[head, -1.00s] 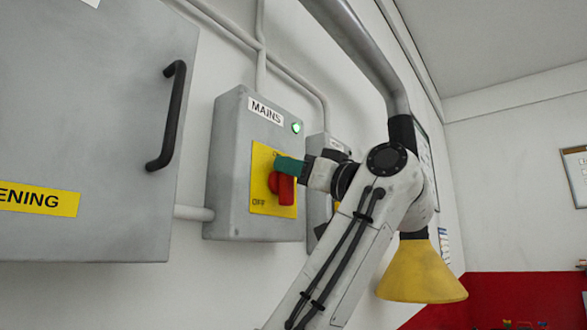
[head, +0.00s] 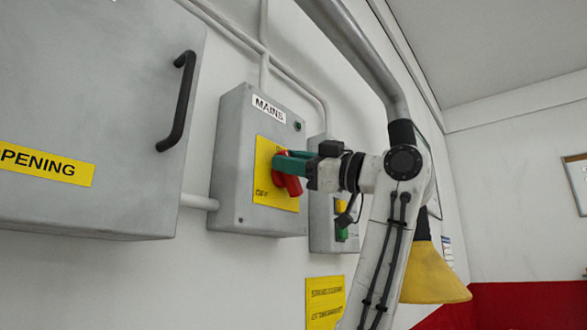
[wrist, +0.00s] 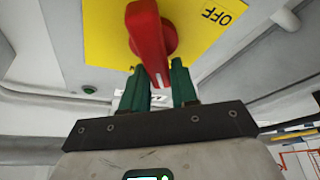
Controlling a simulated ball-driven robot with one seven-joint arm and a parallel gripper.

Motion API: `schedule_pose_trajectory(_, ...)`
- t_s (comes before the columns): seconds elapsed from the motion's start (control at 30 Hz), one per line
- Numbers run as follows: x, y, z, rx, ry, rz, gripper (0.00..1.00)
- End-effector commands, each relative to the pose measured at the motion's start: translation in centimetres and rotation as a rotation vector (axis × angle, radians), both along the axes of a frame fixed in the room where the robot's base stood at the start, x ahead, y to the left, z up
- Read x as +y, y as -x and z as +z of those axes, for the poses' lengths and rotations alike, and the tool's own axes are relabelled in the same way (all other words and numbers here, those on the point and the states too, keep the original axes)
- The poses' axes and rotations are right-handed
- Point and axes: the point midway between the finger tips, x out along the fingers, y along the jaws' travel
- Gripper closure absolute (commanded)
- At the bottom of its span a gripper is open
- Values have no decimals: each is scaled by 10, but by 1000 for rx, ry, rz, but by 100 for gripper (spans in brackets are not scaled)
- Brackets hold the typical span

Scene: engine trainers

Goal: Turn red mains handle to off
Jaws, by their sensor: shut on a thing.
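The red mains handle (head: 291,184) sits on a yellow plate (head: 262,205) on the grey box (head: 230,190) labelled MAINS. In the head view its visible end slants down to the right. The OFF mark shows at the plate's lower left. My gripper (head: 286,164) reaches in from the right with its teal fingers at the handle and partly covers it. In the wrist view the handle (wrist: 150,35) has its narrow end between my two fingers (wrist: 158,72), which are shut on it. The indicator lamp (head: 298,127) on the box is dark.
A grey cabinet (head: 100,90) with a black handle (head: 178,105) stands at left. A smaller box (head: 322,225) with yellow and green buttons is just right of the mains box. A yellow cone-shaped shade (head: 432,275) is beside my arm at right.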

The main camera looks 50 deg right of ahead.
Motion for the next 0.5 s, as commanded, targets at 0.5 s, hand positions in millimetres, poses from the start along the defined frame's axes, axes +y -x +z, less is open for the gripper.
schedule_pose_trajectory(0.5,4,-1,-10,-3,491,-2,100)
